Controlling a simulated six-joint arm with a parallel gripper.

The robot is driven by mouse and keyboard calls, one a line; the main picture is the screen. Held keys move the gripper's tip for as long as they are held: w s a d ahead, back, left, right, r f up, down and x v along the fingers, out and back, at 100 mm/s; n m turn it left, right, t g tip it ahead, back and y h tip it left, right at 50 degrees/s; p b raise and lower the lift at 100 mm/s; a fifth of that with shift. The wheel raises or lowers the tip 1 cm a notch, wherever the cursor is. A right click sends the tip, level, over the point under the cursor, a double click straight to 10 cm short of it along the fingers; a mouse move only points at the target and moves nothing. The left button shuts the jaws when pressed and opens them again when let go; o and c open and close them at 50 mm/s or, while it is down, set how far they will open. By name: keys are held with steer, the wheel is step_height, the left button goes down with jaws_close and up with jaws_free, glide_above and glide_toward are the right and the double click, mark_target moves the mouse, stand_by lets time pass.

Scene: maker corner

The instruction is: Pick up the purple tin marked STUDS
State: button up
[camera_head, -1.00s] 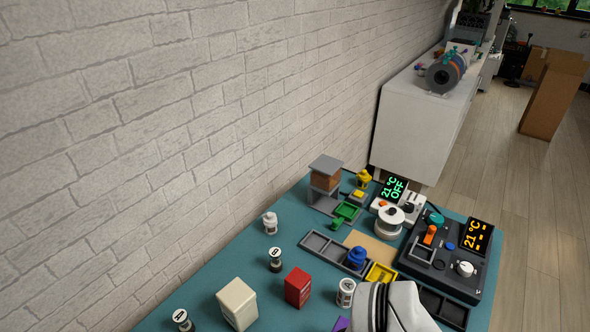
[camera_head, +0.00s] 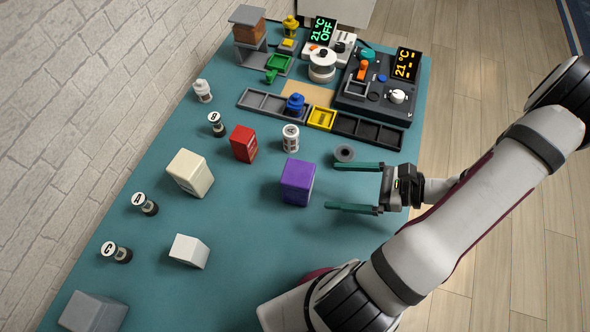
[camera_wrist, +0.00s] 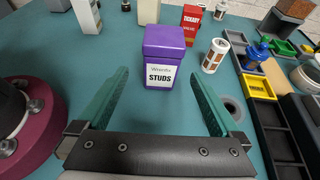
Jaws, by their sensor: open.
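The purple tin (camera_head: 297,182) stands upright on the teal table, near its middle. In the wrist view the purple tin (camera_wrist: 164,55) shows a white label reading STUDS, facing my gripper. My gripper (camera_head: 333,187) is open and empty, low over the table, to the right of the tin with its fingers pointing at it. In the wrist view the tin is ahead of the two green fingertips of my gripper (camera_wrist: 161,80), roughly midway between them and apart from both.
A red tin (camera_head: 244,144), a white labelled cylinder (camera_head: 290,138) and a grey ring (camera_head: 344,153) lie near the purple tin. A cream box (camera_head: 190,173) stands to its left. Trays (camera_head: 368,131) and a black control unit (camera_head: 375,92) are behind.

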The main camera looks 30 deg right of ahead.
mark_target(298, 182)
steer(key=x, duration=1)
steer(key=shift+w+f, duration=0.2)
steer(key=shift+w, duration=0.1)
steer(key=c, duration=1.4)
